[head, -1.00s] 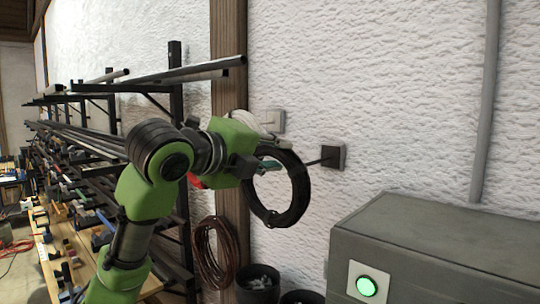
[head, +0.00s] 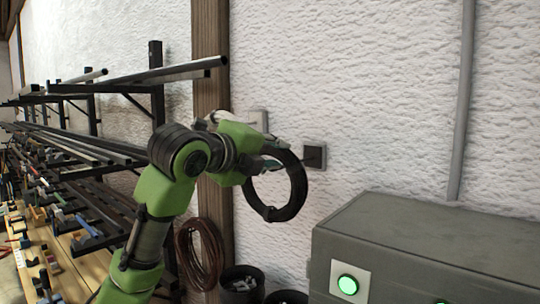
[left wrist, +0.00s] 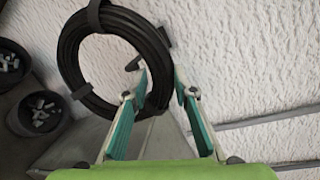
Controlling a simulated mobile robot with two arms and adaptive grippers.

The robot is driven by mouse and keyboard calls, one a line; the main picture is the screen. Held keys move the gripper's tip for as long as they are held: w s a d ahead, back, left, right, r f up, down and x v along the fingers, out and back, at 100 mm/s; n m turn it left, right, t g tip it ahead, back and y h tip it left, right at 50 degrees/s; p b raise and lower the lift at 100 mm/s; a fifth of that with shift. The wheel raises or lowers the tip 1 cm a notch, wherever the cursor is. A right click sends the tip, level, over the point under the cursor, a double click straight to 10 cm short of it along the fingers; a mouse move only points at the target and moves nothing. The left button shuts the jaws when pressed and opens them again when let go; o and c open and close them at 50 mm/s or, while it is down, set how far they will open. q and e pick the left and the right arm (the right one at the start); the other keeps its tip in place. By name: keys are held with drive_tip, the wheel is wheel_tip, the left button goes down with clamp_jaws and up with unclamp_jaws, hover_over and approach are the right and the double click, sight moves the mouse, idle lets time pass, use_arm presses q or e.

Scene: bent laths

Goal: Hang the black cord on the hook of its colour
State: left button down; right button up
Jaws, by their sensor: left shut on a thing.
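The black cord (head: 275,212) is a coiled ring with dark ties, held upright in front of the white wall. My left gripper (head: 270,163) is shut on its upper part. In the left wrist view the gripper (left wrist: 160,92) has its teal fingers at the right side of the coil (left wrist: 72,62). The black hook's square plate (head: 314,157) is on the wall just right of the coil. In the left wrist view a dark peg end (left wrist: 133,63) shows at the inner edge of the ring; I cannot tell whether it passes through. My right gripper is out of view.
A pale wall plate (head: 259,118) is partly hidden behind my left gripper. A grey cabinet (head: 420,240) with a green lit button stands at lower right. A bar rack (head: 158,100) stands left.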

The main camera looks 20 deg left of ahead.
use_arm(q)
drive_tip(key=shift+x, duration=1.05)
drive_tip(key=shift+w+d+f, duration=0.25)
drive_tip(key=shift+w+f, duration=0.2)
drive_tip(key=shift+f, duration=0.1)
drive_tip(key=shift+w+f, duration=0.15)
drive_tip(key=shift+f, duration=0.35)
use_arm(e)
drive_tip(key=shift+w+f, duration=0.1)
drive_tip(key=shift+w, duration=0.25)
use_arm(q)
drive_tip(key=shift+f, duration=0.1)
